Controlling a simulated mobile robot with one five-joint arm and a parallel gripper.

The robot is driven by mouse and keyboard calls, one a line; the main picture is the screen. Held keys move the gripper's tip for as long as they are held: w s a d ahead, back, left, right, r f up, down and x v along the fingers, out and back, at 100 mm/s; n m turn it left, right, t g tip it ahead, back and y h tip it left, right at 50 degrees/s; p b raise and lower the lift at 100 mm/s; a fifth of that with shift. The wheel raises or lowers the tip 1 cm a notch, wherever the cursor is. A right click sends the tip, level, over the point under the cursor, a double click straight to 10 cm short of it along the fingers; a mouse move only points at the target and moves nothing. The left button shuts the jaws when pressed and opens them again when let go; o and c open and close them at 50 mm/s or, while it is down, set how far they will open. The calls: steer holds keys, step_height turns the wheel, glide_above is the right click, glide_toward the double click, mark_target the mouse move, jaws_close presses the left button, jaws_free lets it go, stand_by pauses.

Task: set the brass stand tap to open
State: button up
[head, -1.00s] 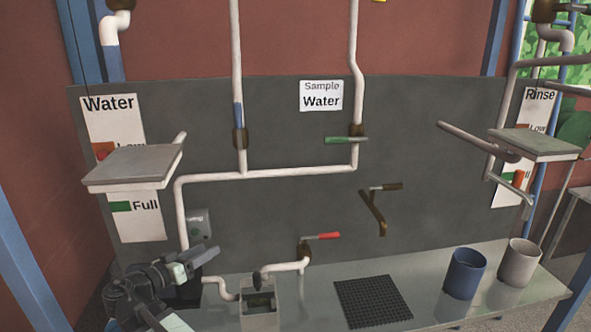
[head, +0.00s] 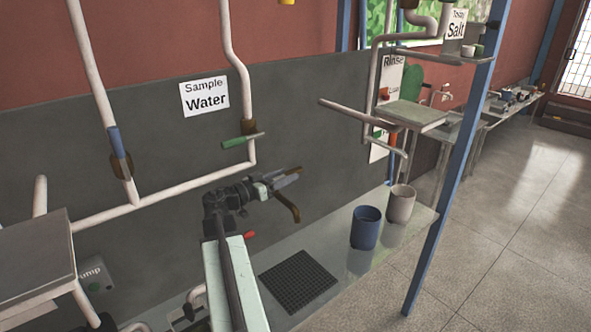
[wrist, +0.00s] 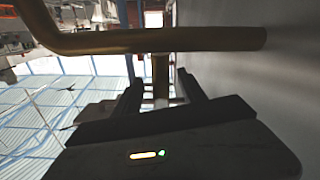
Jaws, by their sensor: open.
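The brass stand tap (head: 289,207) projects from the grey wall panel, its curved spout hanging down above the bench. Its lever (head: 294,170) is partly hidden by my gripper (head: 288,180) in the head view. In the wrist view the tap's bent brass tube (wrist: 150,40) runs across the top, its right end at the grey panel. A short brass stem (wrist: 161,72) goes from the tube down between the fingers of my gripper (wrist: 161,92). My gripper is open around this part; I cannot tell whether a finger touches it.
A green-handled valve (head: 243,140) sits on the white pipe above left. A red handle (head: 249,235) shows beside my arm. A blue cup (head: 366,228) and a pale cup (head: 400,204) stand on the bench, right of a black grid mat (head: 298,281).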

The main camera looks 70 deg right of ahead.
mark_target(300, 170)
steer(key=x, duration=0.7)
steer(key=shift+w, duration=0.1)
jaws_close()
stand_by(1.1)
